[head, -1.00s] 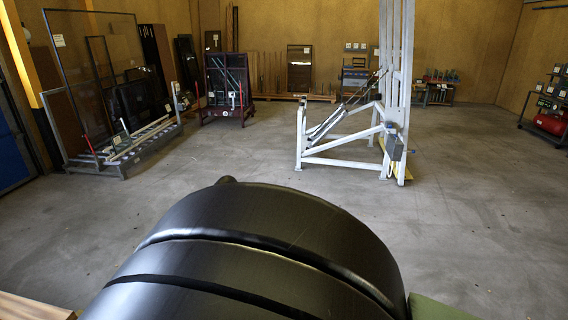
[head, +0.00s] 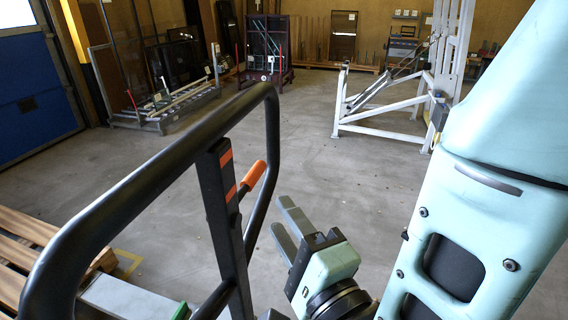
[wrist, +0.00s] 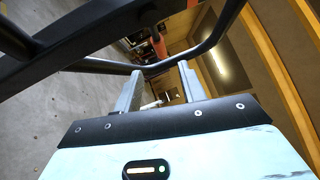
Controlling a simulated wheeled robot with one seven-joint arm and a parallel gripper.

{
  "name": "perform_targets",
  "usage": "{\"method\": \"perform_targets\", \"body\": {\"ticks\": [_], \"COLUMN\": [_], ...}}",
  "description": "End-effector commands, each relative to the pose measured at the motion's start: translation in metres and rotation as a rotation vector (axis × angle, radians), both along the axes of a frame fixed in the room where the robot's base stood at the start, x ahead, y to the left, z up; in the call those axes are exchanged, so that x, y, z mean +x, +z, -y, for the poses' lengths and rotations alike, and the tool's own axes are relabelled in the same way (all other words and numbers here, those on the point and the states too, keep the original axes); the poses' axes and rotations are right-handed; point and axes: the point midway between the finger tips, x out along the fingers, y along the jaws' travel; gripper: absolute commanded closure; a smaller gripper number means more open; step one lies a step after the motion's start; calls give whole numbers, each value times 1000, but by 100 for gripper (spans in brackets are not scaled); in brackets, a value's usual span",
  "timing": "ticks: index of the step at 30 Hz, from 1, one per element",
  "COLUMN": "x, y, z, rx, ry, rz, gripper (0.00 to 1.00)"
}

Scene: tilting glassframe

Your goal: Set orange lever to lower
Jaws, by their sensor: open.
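The orange lever (head: 253,176) is a short orange grip on a dark upright post (head: 221,200) within a black looped handlebar (head: 150,187). It slants up to the right. Orange marks show on the post beside it. My gripper (head: 282,217) is open, to the right of and below the lever in the head view, with its two grey fingers pointing up and left. It looks empty and apart from the lever. In the wrist view the open fingers (wrist: 160,78) point towards the black bar, and an orange piece (wrist: 158,43) shows beyond them; I cannot tell if it is the lever.
The black handlebar loops around the lever close to my gripper. Wooden pallets (head: 35,245) lie at the lower left. A white tilting frame (head: 385,110) stands at the back right, and a rack with glass frames (head: 165,108) at the back left. The concrete floor between is clear.

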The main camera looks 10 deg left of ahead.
Motion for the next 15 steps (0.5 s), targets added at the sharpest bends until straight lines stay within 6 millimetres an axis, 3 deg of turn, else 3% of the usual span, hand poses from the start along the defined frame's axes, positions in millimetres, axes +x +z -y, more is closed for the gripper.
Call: {"method": "perform_targets", "body": {"ticks": [15], "x": [70], "y": [15], "z": [-58], "rx": [1], "ry": [-2], "rz": [-1], "gripper": [59]}}
